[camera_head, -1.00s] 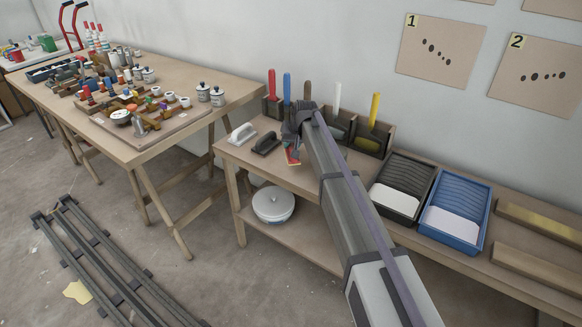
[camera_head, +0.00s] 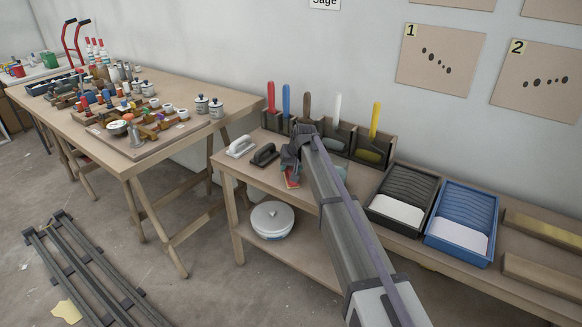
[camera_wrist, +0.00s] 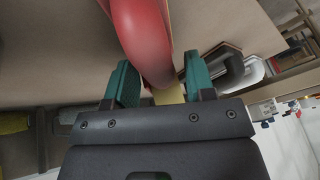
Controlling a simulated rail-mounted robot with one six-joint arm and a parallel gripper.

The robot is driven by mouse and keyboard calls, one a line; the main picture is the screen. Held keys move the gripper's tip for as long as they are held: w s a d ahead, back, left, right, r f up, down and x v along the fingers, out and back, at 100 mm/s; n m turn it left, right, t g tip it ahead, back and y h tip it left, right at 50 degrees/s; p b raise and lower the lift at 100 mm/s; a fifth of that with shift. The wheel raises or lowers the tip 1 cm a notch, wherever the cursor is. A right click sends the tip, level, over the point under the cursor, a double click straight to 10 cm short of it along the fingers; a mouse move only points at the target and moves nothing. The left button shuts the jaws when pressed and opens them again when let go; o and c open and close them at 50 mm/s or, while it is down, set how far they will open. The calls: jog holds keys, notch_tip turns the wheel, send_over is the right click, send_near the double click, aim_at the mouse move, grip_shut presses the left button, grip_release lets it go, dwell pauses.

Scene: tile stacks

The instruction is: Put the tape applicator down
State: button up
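The tape applicator (camera_wrist: 142,35) shows in the wrist view as a large red curved part with a yellow part below it. It sits between the two teal fingers of my gripper (camera_wrist: 161,80), which appear closed around it, though the contact is partly hidden. In the head view my gripper (camera_head: 296,160) points down over the left part of the near workbench (camera_head: 235,176). A small red bit of the applicator (camera_head: 291,178) shows below it, close to the bench top. Whether it touches the bench is unclear.
A white-grey trowel (camera_head: 241,146) and a black trowel (camera_head: 264,155) lie left of my gripper. A rack (camera_head: 388,152) with coloured-handled tools stands behind. A black tray (camera_head: 402,200) and a blue tray (camera_head: 462,222) are to the right. A crowded table (camera_head: 150,160) stands left.

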jog(key=shift+o, duration=0.3)
jog(key=shift+r, duration=0.25)
jog(key=p+v, duration=1.1)
jog(key=v, duration=0.1)
jog(key=shift+f, duration=0.1)
jog(key=s+d+f+m+g+h, duration=0.1)
jog(key=s+d, duration=0.6)
jog(key=s, duration=0.5)
jog(key=s+d+m+g+h, duration=0.1)
jog(key=s+d+g, duration=0.1)
jog(key=s+d, duration=0.8)
jog(key=s+d+f+m+g+h, duration=0.1)
jog(key=s+d, duration=0.4)
jog(key=s, duration=1)
notch_tip(320, 180, up, 8)
jog(key=p, duration=0.8)
jog(key=shift+a+r, duration=0.2)
